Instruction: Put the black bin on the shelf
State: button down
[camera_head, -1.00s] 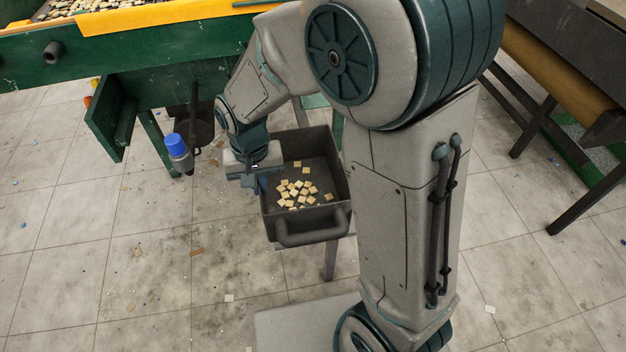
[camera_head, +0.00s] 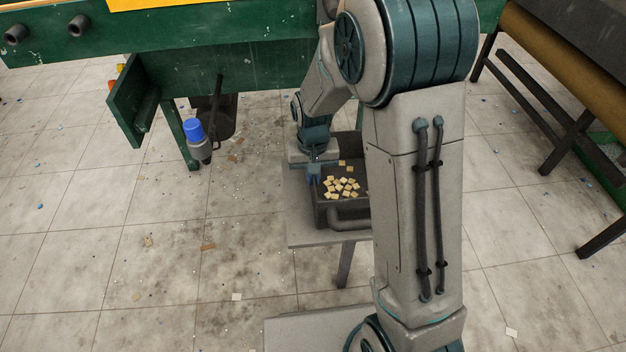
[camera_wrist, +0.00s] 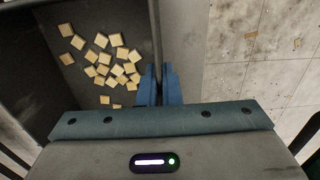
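The black bin (camera_head: 347,219) holds several small cream tiles and has a bar handle on its near side. It is upright over a low grey shelf-like surface (camera_head: 310,238) and seems to rest on it, though the contact underneath is hidden. My gripper (camera_head: 313,174) points down at the bin's left wall. In the wrist view, the blue fingers of my gripper (camera_wrist: 159,88) are close on both sides of the wall of the black bin (camera_wrist: 95,18), shut on it. My arm hides the bin's right side.
A green table (camera_head: 220,45) stands behind, with a bracket and a blue-capped bottle-like thing (camera_head: 194,133) hanging below it. A dark container (camera_head: 222,112) is beneath. A dark-legged table (camera_head: 560,120) stands at the right. The tiled floor at left is mostly clear, with scattered bits.

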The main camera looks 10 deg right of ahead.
jog(key=shift+f, duration=0.3)
jog(key=shift+f, duration=0.15)
jog(key=c, duration=1.6)
grip_release()
notch_tip(320, 180, up, 12)
jog(key=p, duration=0.4)
jog(key=shift+t, duration=0.6)
jog(key=s+d+r, duration=0.2)
jog(key=s, duration=0.4)
jog(key=s+d+r, duration=0.2)
jog(key=s+d, duration=0.1)
jog(key=s, duration=0.3)
jog(key=s+d+r, duration=0.2)
jog(key=s+d, duration=0.1)
jog(key=s, duration=0.3)
